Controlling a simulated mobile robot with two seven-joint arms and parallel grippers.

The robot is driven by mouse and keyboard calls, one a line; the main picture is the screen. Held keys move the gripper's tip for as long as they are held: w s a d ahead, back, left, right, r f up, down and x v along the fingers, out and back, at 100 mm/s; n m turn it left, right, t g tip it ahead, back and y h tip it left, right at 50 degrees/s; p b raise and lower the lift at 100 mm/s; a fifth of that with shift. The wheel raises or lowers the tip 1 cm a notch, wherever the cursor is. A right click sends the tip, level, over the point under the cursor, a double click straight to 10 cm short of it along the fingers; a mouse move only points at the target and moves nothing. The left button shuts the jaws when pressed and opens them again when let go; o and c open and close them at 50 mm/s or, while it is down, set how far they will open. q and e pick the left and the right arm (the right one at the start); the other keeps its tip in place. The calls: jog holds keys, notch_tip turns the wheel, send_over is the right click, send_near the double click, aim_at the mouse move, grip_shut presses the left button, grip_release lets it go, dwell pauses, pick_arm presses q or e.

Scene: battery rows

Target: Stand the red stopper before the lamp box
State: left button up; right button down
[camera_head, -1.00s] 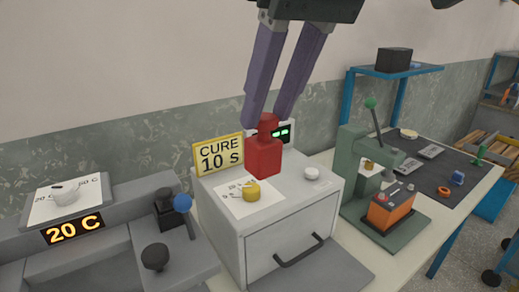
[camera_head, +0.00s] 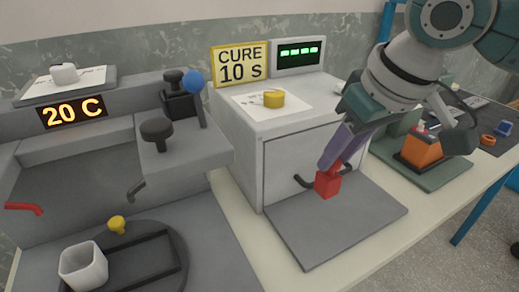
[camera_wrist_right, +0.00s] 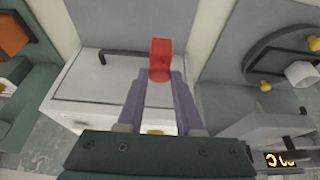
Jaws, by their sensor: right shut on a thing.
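The red stopper (camera_head: 327,184) is upright in front of the drawer face of the lamp box (camera_head: 285,165), over the grey plate (camera_head: 335,225). I cannot tell if its base touches the plate. My right gripper (camera_head: 337,160) comes down from the upper right and is shut on the stopper's top. In the right wrist view the stopper (camera_wrist_right: 160,55) sits between the purple fingertips (camera_wrist_right: 159,77). The stopper partly hides the dark drawer handle (camera_head: 303,181). My left gripper is not in view.
A yellow knob (camera_head: 274,98) and a CURE 10 S sign (camera_head: 240,64) are on the lamp box. An orange block (camera_head: 422,148) on a green press stands right. A grey machine with a white cup (camera_head: 84,267) is at left. The plate's front is clear.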

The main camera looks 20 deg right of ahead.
notch_tip(320, 180, down, 10)
jog(key=shift+r+b, duration=0.1)
jog(key=shift+b, duration=0.85)
jog(key=c, duration=0.6)
grip_release()
jog(key=shift+o, duration=0.2)
